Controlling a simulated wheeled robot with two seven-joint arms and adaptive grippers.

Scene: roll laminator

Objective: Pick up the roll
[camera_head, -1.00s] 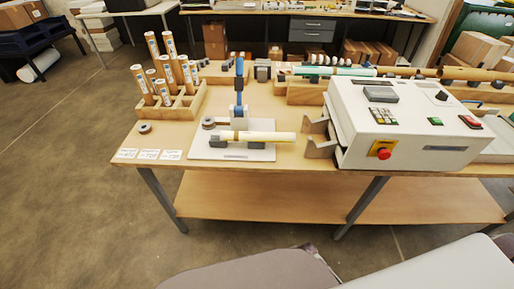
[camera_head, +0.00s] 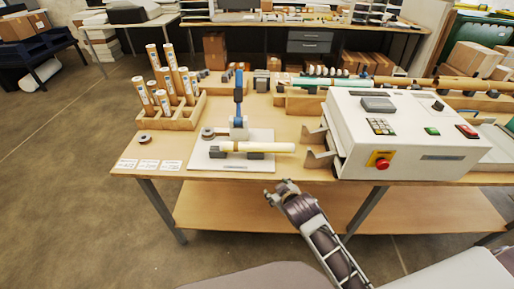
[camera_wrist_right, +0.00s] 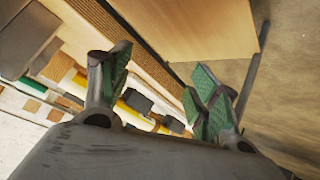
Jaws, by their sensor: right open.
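A cream roll (camera_head: 257,147) lies level across two dark blocks on a white board (camera_head: 205,165) near the table's front edge. In the right wrist view, a yellowish roll (camera_wrist_right: 157,115) with dark blocks beside it shows beyond the fingers, partly hidden. My right gripper (camera_head: 283,188) is in front of the table edge, to the right of and nearer than the roll, apart from it. In the right wrist view its green-padded fingers (camera_wrist_right: 160,80) are spread with nothing held between them. My left gripper is not in view.
A blue-handled device (camera_head: 238,105) stands on the board behind the roll. A wooden rack (camera_head: 182,121) with several upright rolls is at left. The white laminator (camera_head: 400,140) is at right, its grey brackets (camera_head: 316,145) close to the roll's end. White labels (camera_head: 149,165) lie at front left.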

